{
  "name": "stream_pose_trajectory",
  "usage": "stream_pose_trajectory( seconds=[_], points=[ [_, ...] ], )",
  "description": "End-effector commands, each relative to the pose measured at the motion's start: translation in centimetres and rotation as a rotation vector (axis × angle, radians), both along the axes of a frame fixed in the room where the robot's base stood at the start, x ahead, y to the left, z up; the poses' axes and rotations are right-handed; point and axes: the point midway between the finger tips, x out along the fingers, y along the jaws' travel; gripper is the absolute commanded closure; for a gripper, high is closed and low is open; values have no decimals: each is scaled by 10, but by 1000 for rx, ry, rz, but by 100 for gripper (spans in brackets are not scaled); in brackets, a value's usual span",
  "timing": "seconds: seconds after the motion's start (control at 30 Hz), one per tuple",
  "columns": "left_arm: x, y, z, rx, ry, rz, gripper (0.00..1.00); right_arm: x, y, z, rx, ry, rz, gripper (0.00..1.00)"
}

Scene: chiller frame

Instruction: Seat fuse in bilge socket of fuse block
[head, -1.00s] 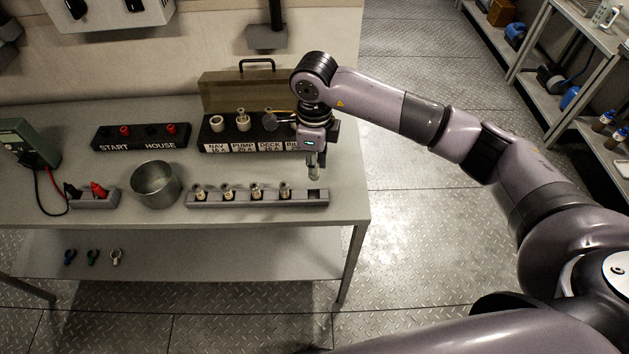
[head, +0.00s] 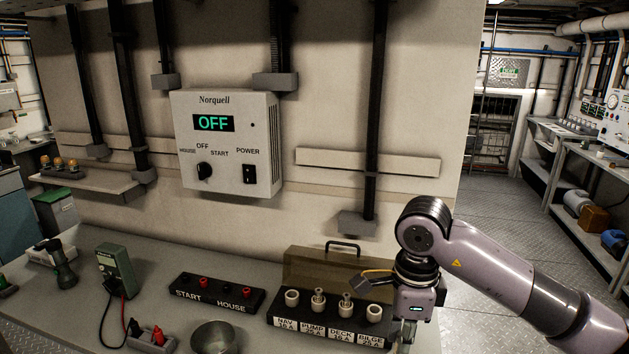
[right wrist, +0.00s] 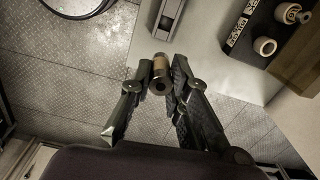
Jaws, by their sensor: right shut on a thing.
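My right gripper is shut on a fuse (right wrist: 160,74), a small tan and metal cylinder held between the fingertips in the right wrist view (right wrist: 161,82). In the head view my right gripper (head: 408,328) hangs just right of the fuse block (head: 330,328), apart from it. The block's bilge socket (head: 374,312) is the rightmost, a pale ring with no fuse visible in it. The nav socket (head: 291,297) also looks empty. The pump socket (head: 318,299) and deck socket (head: 345,306) hold fuses. My left gripper is out of view.
The block's brown lid (head: 325,268) stands raised behind it. A START/HOUSE terminal strip (head: 216,294), metal bowl (head: 213,338) and green meter (head: 115,268) lie to the left. A grey rack (right wrist: 168,18) shows in the wrist view. A panel (head: 228,145) reads OFF.

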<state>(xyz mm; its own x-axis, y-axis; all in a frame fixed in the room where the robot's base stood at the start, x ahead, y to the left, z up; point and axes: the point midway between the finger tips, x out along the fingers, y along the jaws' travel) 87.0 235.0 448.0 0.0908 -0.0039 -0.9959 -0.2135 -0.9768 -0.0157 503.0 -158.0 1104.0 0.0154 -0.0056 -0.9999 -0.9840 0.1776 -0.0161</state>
Motion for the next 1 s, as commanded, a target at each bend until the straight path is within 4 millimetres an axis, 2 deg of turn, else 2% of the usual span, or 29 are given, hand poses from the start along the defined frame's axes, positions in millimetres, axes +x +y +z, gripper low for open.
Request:
stream_pose_trajectory(
  seconds=[0.6,0.8,1.0],
  points=[
    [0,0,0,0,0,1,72,-92,-27,-53,-23,10,1360,100],
    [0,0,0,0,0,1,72,-115,-31,-62,-14,15,1645,100],
    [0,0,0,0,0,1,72,-122,-32,-65,-11,17,1747,100]
  ],
)
